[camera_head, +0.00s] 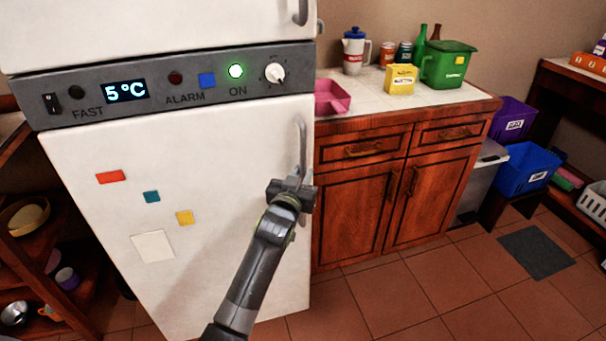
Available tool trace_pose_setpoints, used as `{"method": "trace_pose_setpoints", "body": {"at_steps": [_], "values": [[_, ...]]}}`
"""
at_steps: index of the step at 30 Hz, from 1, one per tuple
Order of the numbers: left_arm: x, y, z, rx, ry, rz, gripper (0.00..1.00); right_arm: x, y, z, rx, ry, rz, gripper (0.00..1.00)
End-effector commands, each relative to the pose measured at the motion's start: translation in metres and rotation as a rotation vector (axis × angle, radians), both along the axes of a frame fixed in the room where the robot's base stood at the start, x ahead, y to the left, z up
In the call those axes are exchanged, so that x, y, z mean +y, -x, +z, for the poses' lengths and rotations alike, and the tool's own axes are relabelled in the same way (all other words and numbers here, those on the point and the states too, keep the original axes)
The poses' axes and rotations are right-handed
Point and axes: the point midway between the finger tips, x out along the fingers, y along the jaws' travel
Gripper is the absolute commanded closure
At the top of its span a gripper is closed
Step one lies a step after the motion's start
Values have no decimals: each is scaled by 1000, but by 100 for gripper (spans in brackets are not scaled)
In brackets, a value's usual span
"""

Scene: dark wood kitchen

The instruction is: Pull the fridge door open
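The white fridge door (110,170) fills the left half of the head view, under a grey control panel (180,85). It looks shut, with its right edge in line with the panel. A curved grey handle (301,140) stands upright near the door's right edge. My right gripper is out of view.
A wooden cabinet (350,215) with a tiled counter stands directly right of the fridge. A pink tray (331,97) lies on the counter near the fridge. Dark shelves (45,270) stand to the left. The tiled floor (420,300) in front of the cabinet is clear.

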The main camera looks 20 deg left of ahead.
Motion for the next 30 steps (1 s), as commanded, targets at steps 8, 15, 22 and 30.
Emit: {"method": "trace_pose_setpoints", "body": {"at_steps": [8, 15, 22, 30], "values": [[0, -11, 0, 0, 0, 0, 79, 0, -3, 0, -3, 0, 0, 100], [0, -11, 0, 0, 0, 0, 84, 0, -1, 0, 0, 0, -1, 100], [0, -11, 0, 0, 1, 0, 100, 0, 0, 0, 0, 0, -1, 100], [2, -10, 0, 0, 1, 0, 100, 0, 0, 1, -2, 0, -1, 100]]}}
